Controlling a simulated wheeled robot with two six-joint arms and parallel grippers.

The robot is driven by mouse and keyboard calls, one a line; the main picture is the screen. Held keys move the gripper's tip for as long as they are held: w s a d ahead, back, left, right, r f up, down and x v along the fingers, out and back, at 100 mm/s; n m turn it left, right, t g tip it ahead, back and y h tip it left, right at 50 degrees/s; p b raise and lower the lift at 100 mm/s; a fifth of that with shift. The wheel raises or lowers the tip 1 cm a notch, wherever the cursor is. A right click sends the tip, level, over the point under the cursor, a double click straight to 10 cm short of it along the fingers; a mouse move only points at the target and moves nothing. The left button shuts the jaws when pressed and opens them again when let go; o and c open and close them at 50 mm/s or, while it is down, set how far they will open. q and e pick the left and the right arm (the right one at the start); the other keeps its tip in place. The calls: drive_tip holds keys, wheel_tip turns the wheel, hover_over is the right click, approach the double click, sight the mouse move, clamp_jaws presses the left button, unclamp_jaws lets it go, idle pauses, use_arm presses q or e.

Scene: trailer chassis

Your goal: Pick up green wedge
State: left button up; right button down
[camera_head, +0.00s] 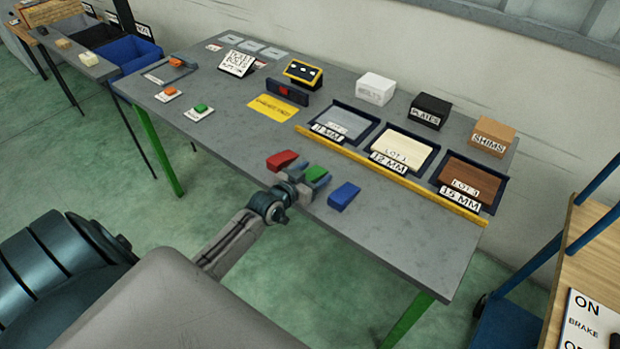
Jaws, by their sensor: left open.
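The green wedge (318,174) lies on the grey table's front part, between a red wedge (282,160) on its left and a blue wedge (344,196) on its right. My left gripper (307,181) is open at the near end of the green wedge, reaching over the table's front edge. Its fingers hide part of the green wedge. I cannot tell whether they touch it. My right gripper is not in view.
A yellow strip (392,179) runs along the table (400,240) in front of trays labelled 9 MM, 12 MM and 15 MM. White, black and brown boxes stand behind them. A yellow sheet (273,108) lies farther back. The table's right front is clear.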

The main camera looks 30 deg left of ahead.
use_arm(q)
drive_tip(key=c, duration=1.1)
